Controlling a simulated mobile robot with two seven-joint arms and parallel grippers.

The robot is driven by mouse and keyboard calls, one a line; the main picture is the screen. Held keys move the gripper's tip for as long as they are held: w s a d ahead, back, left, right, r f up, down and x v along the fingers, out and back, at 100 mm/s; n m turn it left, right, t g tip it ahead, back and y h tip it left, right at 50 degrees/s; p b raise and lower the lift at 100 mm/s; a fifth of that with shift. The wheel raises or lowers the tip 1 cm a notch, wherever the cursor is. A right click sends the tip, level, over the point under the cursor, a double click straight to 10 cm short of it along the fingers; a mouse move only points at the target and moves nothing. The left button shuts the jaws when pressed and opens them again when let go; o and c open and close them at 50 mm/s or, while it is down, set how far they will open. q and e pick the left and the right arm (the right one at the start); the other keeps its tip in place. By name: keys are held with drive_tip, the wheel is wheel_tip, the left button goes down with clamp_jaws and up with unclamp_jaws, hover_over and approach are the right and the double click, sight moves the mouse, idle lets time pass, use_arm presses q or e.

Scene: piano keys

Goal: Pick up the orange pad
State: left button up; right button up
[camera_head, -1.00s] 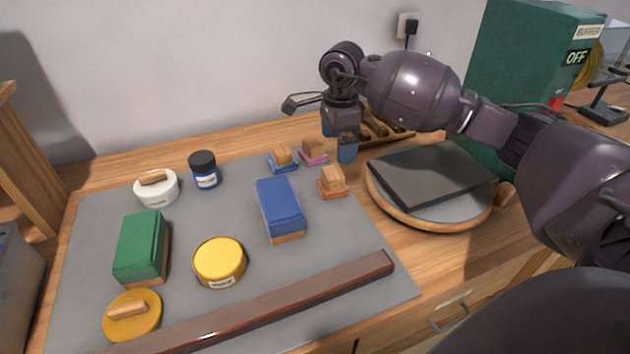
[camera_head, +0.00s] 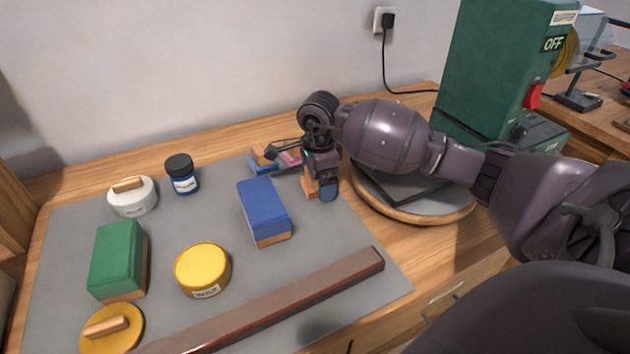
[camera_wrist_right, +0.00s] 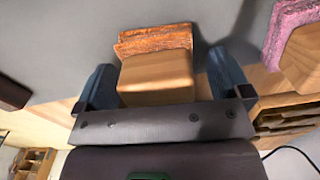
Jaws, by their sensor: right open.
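The orange pad is a small block with a wooden grip and a rough orange face. In the right wrist view its orange face (camera_wrist_right: 155,40) is at the top centre, with the wooden grip (camera_wrist_right: 155,78) below it. My right gripper (camera_wrist_right: 162,82) is open, its two blue fingers on either side of the wooden grip with gaps visible. In the head view my right gripper (camera_head: 320,190) is low over the pad (camera_head: 308,186), which is mostly hidden behind the fingers. My left gripper is not in view.
The blue block (camera_head: 264,210) lies just left of the gripper. Blue and pink pads (camera_head: 262,158) sit behind it. A round wooden tray (camera_head: 400,213) with a dark slab is at right. A long brown bar (camera_head: 290,305) crosses the grey mat's front.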

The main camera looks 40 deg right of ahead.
drive_tip(key=shift+f, duration=0.1)
drive_tip(key=c, duration=1)
drive_tip(key=shift+r, duration=0.55)
drive_tip(key=shift+r+p, duration=1.4)
drive_tip(key=shift+r, duration=8.1)
drive_tip(key=shift+o, duration=1.4)
drive_tip(key=shift+c, duration=1.1)
